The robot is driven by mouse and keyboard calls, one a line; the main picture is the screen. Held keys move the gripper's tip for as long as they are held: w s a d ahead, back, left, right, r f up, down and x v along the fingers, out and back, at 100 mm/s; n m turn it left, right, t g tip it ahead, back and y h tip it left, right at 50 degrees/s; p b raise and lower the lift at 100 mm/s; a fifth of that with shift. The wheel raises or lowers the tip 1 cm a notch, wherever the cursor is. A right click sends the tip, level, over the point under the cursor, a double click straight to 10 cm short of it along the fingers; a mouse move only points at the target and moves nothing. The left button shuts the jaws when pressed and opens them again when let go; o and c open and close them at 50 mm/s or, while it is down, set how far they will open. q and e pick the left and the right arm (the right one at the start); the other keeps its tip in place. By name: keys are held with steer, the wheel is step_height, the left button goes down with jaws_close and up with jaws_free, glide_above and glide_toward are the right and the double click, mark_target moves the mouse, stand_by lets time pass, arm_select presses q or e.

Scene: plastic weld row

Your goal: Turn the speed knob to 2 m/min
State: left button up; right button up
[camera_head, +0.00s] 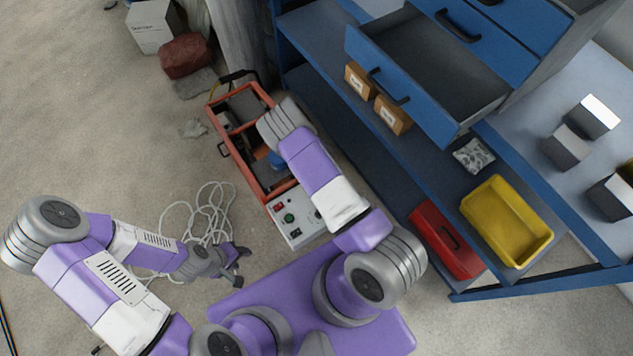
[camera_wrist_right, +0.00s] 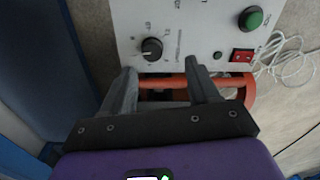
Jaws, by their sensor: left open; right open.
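The speed knob (camera_wrist_right: 152,48) is a small black knob with a pale pointer line on the white control panel (camera_wrist_right: 205,20). Its scale marks are too small to read. My right gripper (camera_wrist_right: 160,66) is open, its two fingertips just short of the knob in the wrist view, one on each side. Nothing is between the fingers. In the head view the control panel (camera_head: 284,232) is at the near end of an orange-framed machine; my right arm covers part of it and hides the right gripper. My left gripper (camera_head: 238,267) is open and empty, left of the panel.
An orange bar (camera_wrist_right: 170,82) runs below the panel edge. White cable (camera_head: 205,215) lies coiled on the floor. A blue bench with an open drawer (camera_head: 430,75) stands right.

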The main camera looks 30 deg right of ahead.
steer(key=shift+w+d+r, duration=0.15)
steer(key=shift+w+d, duration=0.15)
steer(key=shift+d+f, duration=0.15)
steer(key=shift+f, duration=0.1)
step_height(320, 180, down, 7)
steer(key=b, duration=0.3)
steer(key=c, duration=1)
steer(key=shift+n, duration=0.4)
